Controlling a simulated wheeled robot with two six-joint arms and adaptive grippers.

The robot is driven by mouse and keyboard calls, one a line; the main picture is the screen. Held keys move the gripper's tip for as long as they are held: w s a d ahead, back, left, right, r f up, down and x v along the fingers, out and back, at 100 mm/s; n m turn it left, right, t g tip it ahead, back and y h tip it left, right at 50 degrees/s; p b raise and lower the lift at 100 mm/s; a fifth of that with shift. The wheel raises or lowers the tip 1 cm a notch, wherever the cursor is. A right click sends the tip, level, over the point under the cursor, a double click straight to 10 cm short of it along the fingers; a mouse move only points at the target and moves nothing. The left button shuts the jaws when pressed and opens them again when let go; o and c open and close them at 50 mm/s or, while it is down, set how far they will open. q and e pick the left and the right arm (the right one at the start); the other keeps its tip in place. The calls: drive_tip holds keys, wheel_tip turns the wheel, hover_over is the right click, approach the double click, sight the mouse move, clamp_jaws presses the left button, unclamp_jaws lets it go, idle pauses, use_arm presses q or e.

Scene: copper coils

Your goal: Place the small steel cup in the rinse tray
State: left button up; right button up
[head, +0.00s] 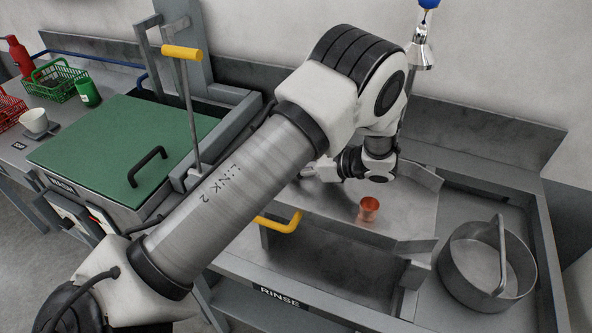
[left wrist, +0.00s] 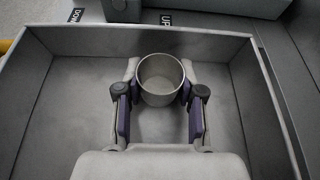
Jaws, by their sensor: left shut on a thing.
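The small steel cup (left wrist: 160,78) is upright between the two dark-padded fingers of my left gripper (left wrist: 159,92), which is shut on it. In the left wrist view the cup is inside or over a grey, straight-walled tray (left wrist: 262,112). I cannot tell whether its base touches the tray floor. A RINSE label (head: 279,297) is on the front edge of the right-hand bench. My right gripper is not in view.
A round grey pan (head: 470,285) with a bar handle is at the right. A yellow handle (head: 279,223) and a yellow-topped lever (head: 190,105) stand near my arm. A green lid (head: 110,140) is at the left.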

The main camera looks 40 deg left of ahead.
use_arm(q)
drive_tip(key=shift+a+r, duration=0.1)
drive_tip(key=o, duration=0.8)
drive_tip(key=shift+s, duration=0.1)
drive_tip(key=shift+o, duration=0.9)
drive_tip(key=shift+r, duration=0.2)
drive_tip(key=p+v, duration=0.3)
drive_tip(key=v, duration=0.8)
drive_tip(key=shift+w+d+r, duration=0.15)
drive_tip(key=shift+w+d, duration=0.1)
drive_tip(key=shift+d, duration=0.25)
